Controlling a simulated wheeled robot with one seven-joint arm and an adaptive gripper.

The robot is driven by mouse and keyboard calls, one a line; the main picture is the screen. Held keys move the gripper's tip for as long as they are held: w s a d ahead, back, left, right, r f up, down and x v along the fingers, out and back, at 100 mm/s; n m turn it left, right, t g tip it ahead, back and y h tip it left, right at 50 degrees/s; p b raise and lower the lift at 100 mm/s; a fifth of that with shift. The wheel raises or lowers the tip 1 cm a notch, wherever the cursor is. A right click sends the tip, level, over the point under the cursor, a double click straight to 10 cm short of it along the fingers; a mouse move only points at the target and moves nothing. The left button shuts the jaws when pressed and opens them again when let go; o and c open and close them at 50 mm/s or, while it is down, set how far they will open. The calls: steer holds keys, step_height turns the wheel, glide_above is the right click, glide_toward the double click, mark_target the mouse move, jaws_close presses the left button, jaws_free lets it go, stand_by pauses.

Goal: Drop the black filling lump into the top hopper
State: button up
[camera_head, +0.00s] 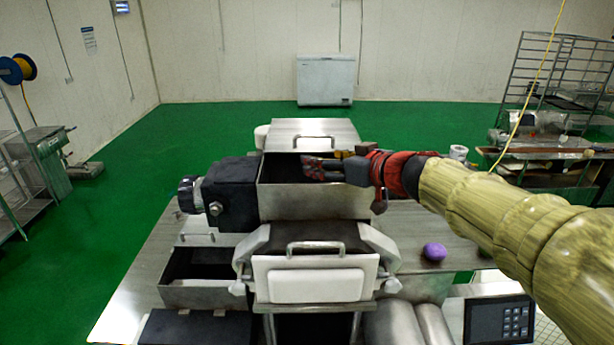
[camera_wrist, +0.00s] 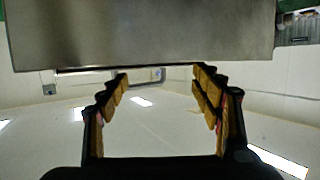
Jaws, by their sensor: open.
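The top hopper (camera_head: 312,203) is an open metal box on the machine, with a dark inside. My gripper (camera_head: 318,167) is over its opening, toward the right side, with the fingers pointing left. In the wrist view my gripper (camera_wrist: 160,76) has its fingers spread apart, with nothing held between them. A flat metal panel (camera_wrist: 145,32) fills the top of that view, just beyond the fingertips. I cannot make out the black filling lump in either view; the hopper's inside is too dark and partly hidden to tell whether it is there.
A purple lump (camera_head: 434,251) lies on the metal table (camera_head: 462,228) to the right of the machine. A raised lid (camera_head: 300,130) with a handle is behind the hopper. A lower open bin (camera_head: 202,294) is at the left. A black keypad panel (camera_head: 499,320) is front right.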

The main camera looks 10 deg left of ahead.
steer(key=shift+s+d, duration=0.1)
steer(key=v, duration=1.1)
steer(key=shift+s+d, duration=0.15)
steer(key=shift+d, duration=0.1)
steer(key=shift+r, duration=0.15)
